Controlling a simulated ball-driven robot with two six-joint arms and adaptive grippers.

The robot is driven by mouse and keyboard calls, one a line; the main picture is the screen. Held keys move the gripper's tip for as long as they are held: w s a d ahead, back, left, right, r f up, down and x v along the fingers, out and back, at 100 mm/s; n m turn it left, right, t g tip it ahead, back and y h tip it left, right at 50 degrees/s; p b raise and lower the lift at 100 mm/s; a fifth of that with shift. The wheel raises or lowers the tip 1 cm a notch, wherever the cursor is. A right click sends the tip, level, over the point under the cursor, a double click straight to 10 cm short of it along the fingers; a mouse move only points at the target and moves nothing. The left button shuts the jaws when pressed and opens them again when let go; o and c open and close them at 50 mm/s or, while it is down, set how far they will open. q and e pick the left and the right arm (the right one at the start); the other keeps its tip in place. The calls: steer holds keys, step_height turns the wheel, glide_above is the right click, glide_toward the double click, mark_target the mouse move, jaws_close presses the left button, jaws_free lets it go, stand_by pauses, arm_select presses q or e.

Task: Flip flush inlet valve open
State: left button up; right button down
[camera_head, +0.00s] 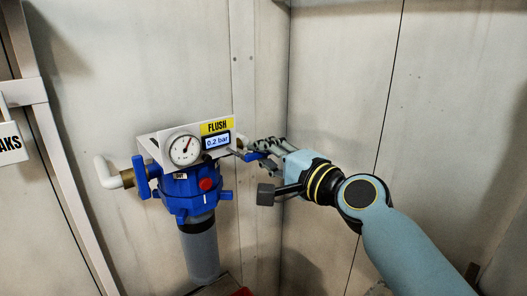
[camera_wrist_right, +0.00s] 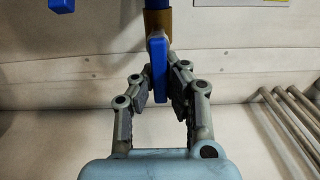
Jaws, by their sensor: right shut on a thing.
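The flush filter unit has a blue housing (camera_head: 183,190) with a dark grey bowl below, mounted on the wall under a white bracket. A blue valve handle (camera_head: 256,156) sticks out on its right side, partly hidden by my right gripper (camera_head: 264,149). In the right wrist view the blue handle (camera_wrist_right: 159,75) stands between the two fingers of the right gripper (camera_wrist_right: 162,78), which is shut on it; a brass fitting (camera_wrist_right: 157,22) is behind it. A second blue handle (camera_head: 141,178) stands upright on the unit's left side, untouched. My left gripper is not in view.
A round gauge (camera_head: 185,149) and a display reading 0.2 bar (camera_head: 217,141) sit under a yellow FLUSH label (camera_head: 216,127). A white pipe elbow (camera_head: 105,172) is at the left. Wall panels surround the unit; the space right of it holds my arm.

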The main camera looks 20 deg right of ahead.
steer(key=shift+f, duration=0.15)
steer(key=c, duration=1.3)
jaws_free()
steer(key=v, duration=1.2)
steer(key=shift+s, duration=0.1)
